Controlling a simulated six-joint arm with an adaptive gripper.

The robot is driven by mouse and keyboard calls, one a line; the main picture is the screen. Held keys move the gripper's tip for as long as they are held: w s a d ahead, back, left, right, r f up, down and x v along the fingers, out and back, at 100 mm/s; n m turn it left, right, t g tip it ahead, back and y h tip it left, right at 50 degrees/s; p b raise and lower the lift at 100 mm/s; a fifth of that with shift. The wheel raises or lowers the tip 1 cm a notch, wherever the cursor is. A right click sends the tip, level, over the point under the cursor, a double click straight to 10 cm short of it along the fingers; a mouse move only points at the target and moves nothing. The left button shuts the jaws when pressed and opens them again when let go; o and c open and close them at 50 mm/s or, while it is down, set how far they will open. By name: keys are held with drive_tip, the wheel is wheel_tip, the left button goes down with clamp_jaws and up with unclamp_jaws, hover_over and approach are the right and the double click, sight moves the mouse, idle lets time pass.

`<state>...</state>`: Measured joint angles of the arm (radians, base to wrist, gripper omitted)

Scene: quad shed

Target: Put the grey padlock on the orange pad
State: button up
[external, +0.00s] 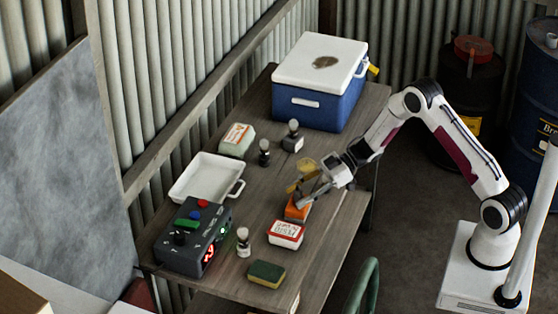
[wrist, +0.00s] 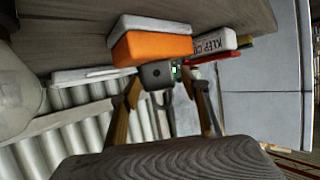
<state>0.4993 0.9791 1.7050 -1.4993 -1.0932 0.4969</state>
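The orange pad (external: 297,208) lies on the table right below my gripper (external: 297,196). In the wrist view, which is upside down, the orange pad (wrist: 150,48) is ahead of the fingertips with a pale face beside it. My gripper (wrist: 163,95) has its two fingers spread apart. Between them in that picture are a dark grey block (wrist: 155,76) and a thin dark loop. This may be the padlock, or partly the control box behind; I cannot tell whether the fingers touch it.
A white-and-red box (external: 285,235) is close beside the pad. A white tray (external: 182,199), a dark control box (external: 175,256), a green-yellow sponge (external: 267,274) and small round-topped items are on the table. A blue cooler (external: 310,110) stands at the far end.

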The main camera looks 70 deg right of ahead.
drive_tip(key=shift+r, duration=0.1)
drive_tip(key=shift+s+d+r, duration=0.1)
drive_tip(key=v, duration=1.1)
drive_tip(key=shift+s+d, duration=0.3)
drive_tip(key=shift+r, duration=0.1)
